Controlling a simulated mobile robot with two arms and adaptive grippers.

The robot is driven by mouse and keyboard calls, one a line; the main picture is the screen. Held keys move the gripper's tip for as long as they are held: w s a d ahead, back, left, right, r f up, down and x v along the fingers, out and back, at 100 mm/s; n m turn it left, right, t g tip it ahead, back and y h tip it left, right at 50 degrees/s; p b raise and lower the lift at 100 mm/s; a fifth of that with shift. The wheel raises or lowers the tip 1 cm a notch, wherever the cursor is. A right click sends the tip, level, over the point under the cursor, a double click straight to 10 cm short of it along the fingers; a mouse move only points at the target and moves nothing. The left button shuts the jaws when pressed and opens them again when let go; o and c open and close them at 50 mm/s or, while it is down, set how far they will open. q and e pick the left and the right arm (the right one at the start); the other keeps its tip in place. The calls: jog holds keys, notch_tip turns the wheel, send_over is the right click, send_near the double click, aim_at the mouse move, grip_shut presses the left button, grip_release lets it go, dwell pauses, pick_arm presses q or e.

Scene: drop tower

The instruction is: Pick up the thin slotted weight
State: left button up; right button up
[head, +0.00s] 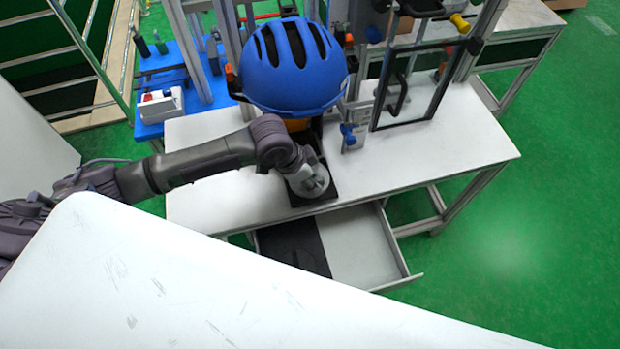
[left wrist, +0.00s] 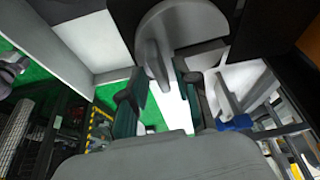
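A grey round disc with a raised tab, which looks like the slotted weight (head: 318,186), lies at the front of a black base on the white worktable. My left gripper (head: 303,180) is right over it, pointing down, and hides part of it. In the left wrist view the weight (left wrist: 195,22) is at the top, and its tab stands between the fingertips. My left gripper (left wrist: 160,85) has its two green-padded fingers apart there, with white showing between them. Whether a finger touches the tab is unclear. My right gripper is in neither view.
A blue helmet (head: 292,68) stands close behind my gripper. An open drawer (head: 372,250) with a dark mat juts out below the table's front edge. A clear-paned frame (head: 425,90) stands to the right. The worktable's right part (head: 450,145) is clear.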

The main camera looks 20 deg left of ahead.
pick_arm(q)
grip_shut()
